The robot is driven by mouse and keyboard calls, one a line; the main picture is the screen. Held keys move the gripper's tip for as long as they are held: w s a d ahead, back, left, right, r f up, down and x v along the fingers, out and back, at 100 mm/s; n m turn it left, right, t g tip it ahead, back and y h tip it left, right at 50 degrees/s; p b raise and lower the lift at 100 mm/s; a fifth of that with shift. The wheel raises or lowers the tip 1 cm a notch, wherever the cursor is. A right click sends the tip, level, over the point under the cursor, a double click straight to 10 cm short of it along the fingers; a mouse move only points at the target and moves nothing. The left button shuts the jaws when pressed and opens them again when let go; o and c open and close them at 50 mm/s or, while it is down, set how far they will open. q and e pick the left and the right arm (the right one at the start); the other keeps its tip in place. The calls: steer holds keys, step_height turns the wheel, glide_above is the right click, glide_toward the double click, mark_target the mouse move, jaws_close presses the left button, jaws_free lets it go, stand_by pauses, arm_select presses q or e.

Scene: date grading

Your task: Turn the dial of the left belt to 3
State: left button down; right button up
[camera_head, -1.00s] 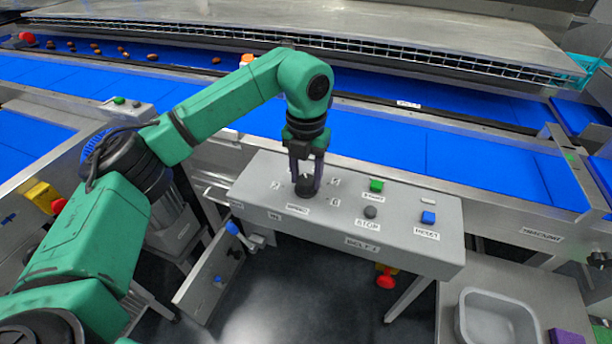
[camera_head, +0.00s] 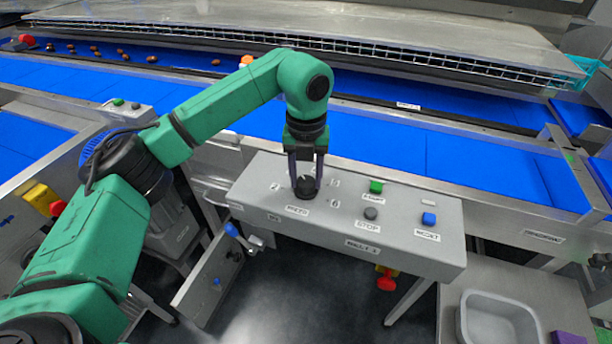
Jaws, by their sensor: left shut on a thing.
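A grey control box (camera_head: 285,229) stands in front of the blue belt. A black dial (camera_head: 305,189) sits on its top at the left, with small number labels around it and a word label below. The dial's pointer is too small and too covered to read. My left gripper (camera_head: 305,184) reaches down from above and is shut on the dial, one finger on each side. My right gripper is not in view.
A green button (camera_head: 376,186), a grey stop button (camera_head: 371,213) and a blue button (camera_head: 429,218) stand right of the dial. A red knob (camera_head: 387,281) hangs below the box. A grey bin (camera_head: 497,318) stands at the lower right. Blue belts (camera_head: 400,143) run behind, with several dates at the far left.

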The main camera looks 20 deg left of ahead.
arm_select(q)
steer(key=c, duration=0.6)
jaws_free()
steer(key=shift+w+r, duration=0.1)
steer(key=shift+r, duration=0.1)
steer(key=shift+c, duration=0.2)
steer(key=o, duration=0.3)
steer(key=shift+f, duration=0.1)
step_height(320, 180, up, 8)
steer(key=shift+f+b, duration=0.15)
steer(key=shift+b, duration=0.15)
step_height(320, 180, up, 7)
steer(key=p, duration=0.2)
glide_above(306, 180)
steer(key=shift+f, duration=0.1)
